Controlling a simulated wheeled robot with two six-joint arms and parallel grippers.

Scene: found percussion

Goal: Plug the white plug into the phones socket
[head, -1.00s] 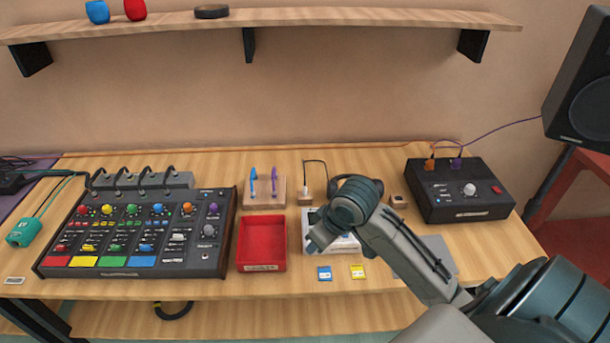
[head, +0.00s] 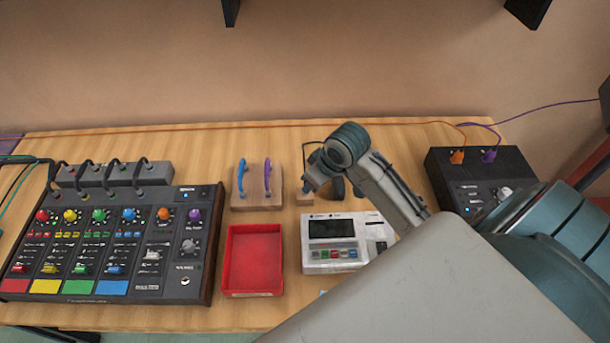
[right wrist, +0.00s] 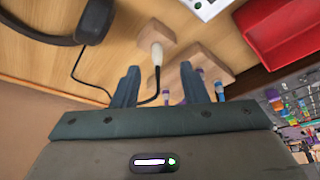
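The white plug (right wrist: 157,53) stands in a small wooden block (right wrist: 143,37) in the right wrist view, its black cable running from its end. My right gripper (right wrist: 160,68) is open. Its two fingers lie either side of the plug's line, with the plug just beyond the tips and nothing gripped. In the head view this gripper (head: 308,184) is over the small block (head: 304,200) and hides the plug. The phones socket (head: 185,282) appears as a small round jack at the right front of the mixer (head: 110,245). My left gripper is not in view.
Dark headphones (right wrist: 90,25) lie beside the block. A wooden holder (head: 248,202) with blue and purple cables stands left of it. A red tray (head: 253,260) and a white device (head: 345,240) are in front. A black box (head: 480,165) stands to the right.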

